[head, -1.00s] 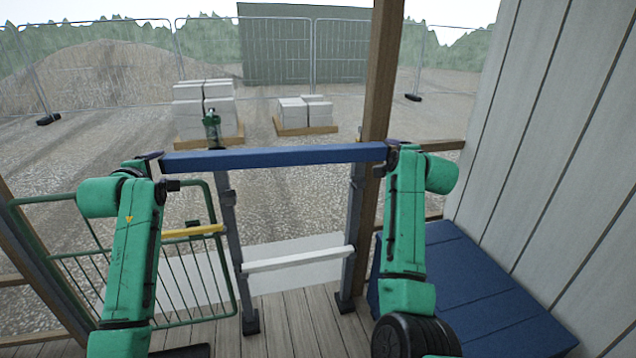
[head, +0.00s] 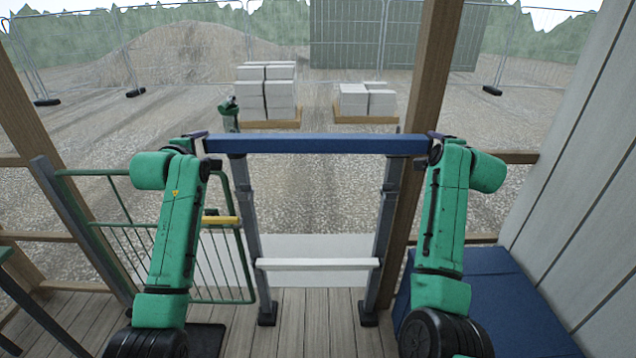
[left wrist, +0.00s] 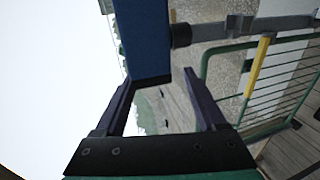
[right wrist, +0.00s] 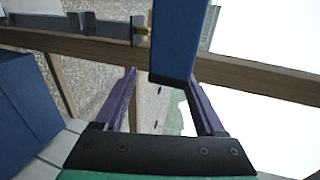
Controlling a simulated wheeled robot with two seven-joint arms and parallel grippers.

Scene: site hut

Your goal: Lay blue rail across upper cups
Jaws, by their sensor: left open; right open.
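The blue rail (head: 315,144) lies level across the tops of two grey posts, the left post (head: 250,230) and the right post (head: 383,240). It overhangs both. The upper cups are mostly hidden beneath it; the post tops meet its side in the left wrist view (left wrist: 180,35) and right wrist view (right wrist: 139,30). My left gripper (left wrist: 160,85) is open, its fingertips around the rail's left end. My right gripper (right wrist: 165,85) is open at the right end, fingertips either side of it. A white rail (head: 318,263) lies across lower down.
A green mesh gate (head: 185,240) with a yellow bar (head: 221,220) stands left of the posts. A blue bench (head: 480,300) is at right, beside the plank wall (head: 590,170). A timber upright (head: 425,130) stands behind the right post. Block pallets are outside.

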